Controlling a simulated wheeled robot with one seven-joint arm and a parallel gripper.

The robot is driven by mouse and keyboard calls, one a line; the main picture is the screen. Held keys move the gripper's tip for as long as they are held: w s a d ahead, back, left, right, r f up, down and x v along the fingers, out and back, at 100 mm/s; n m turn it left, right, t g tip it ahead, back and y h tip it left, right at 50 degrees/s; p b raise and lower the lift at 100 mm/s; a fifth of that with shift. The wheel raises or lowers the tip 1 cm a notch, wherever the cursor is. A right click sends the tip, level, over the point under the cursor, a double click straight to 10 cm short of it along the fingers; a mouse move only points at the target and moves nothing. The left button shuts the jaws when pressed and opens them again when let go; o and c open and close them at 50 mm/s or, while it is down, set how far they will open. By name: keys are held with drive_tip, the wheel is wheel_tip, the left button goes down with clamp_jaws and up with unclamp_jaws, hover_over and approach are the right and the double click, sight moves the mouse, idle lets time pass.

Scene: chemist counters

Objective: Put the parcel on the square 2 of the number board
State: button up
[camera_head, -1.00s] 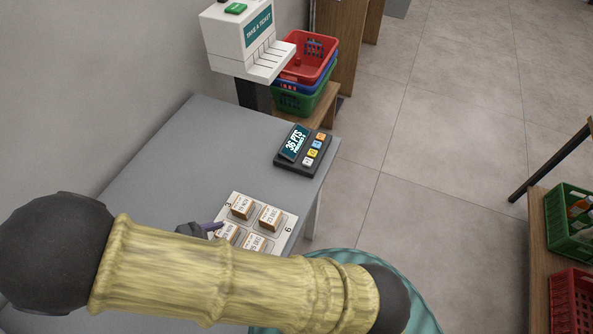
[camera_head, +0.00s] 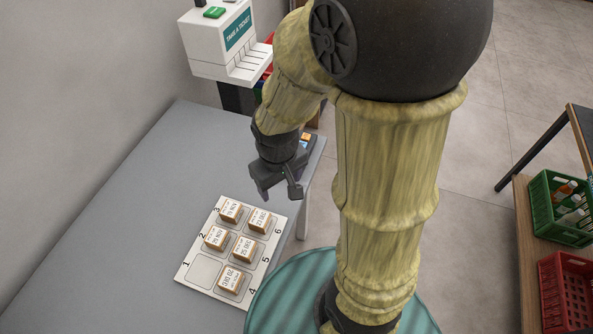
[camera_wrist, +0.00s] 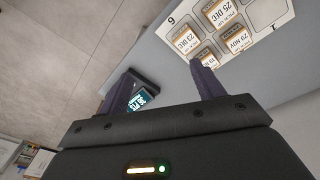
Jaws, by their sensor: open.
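The number board (camera_head: 205,270) is a white tray on the grey counter with numbered squares. A small white-and-brown parcel (camera_head: 216,238) sits on square 2, beside the number 2. It is labelled with a date that reads like 29 NOV and also shows in the wrist view (camera_wrist: 236,40). My gripper (camera_head: 275,194) is open and empty, raised above the counter beyond the board's number 3 and 6 end. In the wrist view my gripper (camera_wrist: 163,85) has its purple fingers spread with nothing between them.
Similar parcels sit on square 3 (camera_head: 229,211), square 6 (camera_head: 260,220), square 5 (camera_head: 247,249) and square 4 (camera_head: 234,280). Square 1 is bare. A ticket dispenser (camera_head: 225,45) stands behind. A dark points display (camera_wrist: 145,96) lies beyond the gripper. The counter's left part is clear.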

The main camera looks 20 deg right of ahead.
drive_tip(key=d+r+m, duration=0.1)
drive_tip(key=d+r+m+t, duration=0.1)
drive_tip(key=d+m, duration=0.1)
drive_tip(key=shift+s+d+r, duration=0.1)
drive_tip(key=shift+s+d, duration=0.1)
drive_tip(key=shift+d, duration=0.1)
